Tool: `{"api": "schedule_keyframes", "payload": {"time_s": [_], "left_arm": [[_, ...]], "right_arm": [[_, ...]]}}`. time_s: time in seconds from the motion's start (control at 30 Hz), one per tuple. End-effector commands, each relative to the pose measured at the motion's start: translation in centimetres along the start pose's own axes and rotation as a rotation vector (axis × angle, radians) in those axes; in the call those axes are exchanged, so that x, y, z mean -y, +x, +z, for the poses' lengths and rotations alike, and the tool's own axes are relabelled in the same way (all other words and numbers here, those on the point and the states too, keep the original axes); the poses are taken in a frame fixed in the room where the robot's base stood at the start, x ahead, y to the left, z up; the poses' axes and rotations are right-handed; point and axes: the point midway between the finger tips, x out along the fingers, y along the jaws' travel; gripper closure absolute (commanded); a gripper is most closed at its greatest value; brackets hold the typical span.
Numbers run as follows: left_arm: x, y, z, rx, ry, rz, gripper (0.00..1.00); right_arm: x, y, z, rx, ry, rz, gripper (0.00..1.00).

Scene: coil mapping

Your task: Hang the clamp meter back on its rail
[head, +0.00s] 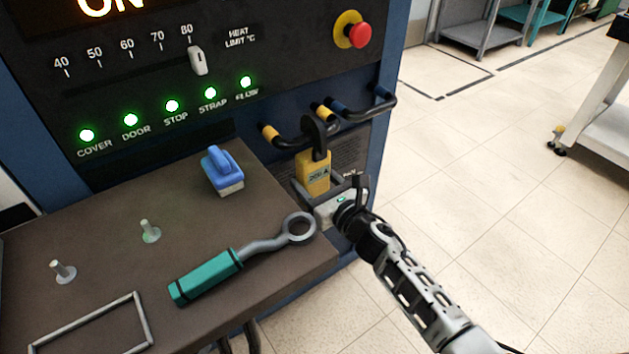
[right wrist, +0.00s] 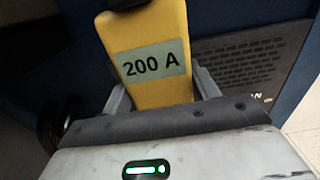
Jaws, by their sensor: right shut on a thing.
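The clamp meter (head: 314,173) is yellow with a black hooked jaw at its top and a "200 A" label. It is upright in front of the blue cabinet face, and it also shows in the right wrist view (right wrist: 150,35). My right gripper (head: 331,192) is shut on its lower body. Two black bar loops stick out of the cabinet: one with yellow ends (head: 290,143) and one with blue ends (head: 362,110). The black jaw overlaps the yellow-ended loop; I cannot tell whether it is around it or in front. My left gripper is not in view.
A brown bench top (head: 110,200) holds a blue-handled brush (head: 222,170), a teal-handled ring wrench (head: 207,277), two pegs and a metal frame outline (head: 95,325). A red stop button (head: 357,35) sits on the panel above. Open floor lies to the right.

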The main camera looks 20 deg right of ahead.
Motion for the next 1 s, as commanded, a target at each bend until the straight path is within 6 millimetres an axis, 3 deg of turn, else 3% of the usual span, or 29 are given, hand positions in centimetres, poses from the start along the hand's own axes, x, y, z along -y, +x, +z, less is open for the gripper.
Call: {"api": "schedule_keyframes", "payload": {"time_s": [0.57,1.0], "left_arm": [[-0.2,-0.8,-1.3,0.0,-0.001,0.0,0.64],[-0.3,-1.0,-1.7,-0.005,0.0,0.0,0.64]], "right_arm": [[0.1,-0.1,2.0,0.002,0.0,-0.001,0.71],[0.0,-2.1,2.0,0.002,0.0,0.0,0.71]]}}
